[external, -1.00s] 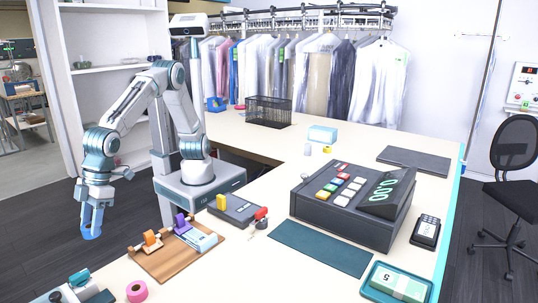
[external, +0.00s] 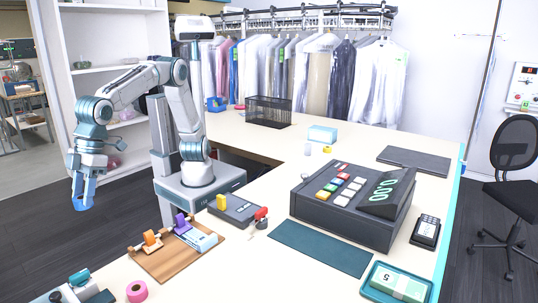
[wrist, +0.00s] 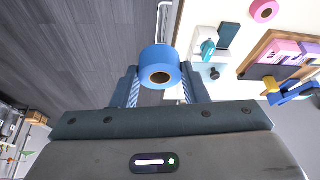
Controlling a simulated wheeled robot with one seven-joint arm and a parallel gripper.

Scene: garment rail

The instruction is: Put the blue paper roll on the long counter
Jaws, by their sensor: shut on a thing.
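The blue paper roll (wrist: 160,62) is between the two fingers of my gripper (wrist: 163,88) in the wrist view, with its dark core hole showing. In the external view my gripper (external: 83,190) hangs low at the left, shut on the roll, and only a bit of blue shows at its fingertips. The gripper is over the dark floor, off the left edge of the long counter (external: 270,205). The roll is apart from the counter.
A wooden board with tape dispensers (external: 172,255) and a pink roll (external: 137,291) lie near the counter's front left. A cash register (external: 350,205), a dark mat (external: 320,247) and a wire basket (external: 268,110) take up other parts. White shelves (external: 115,60) stand behind my arm.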

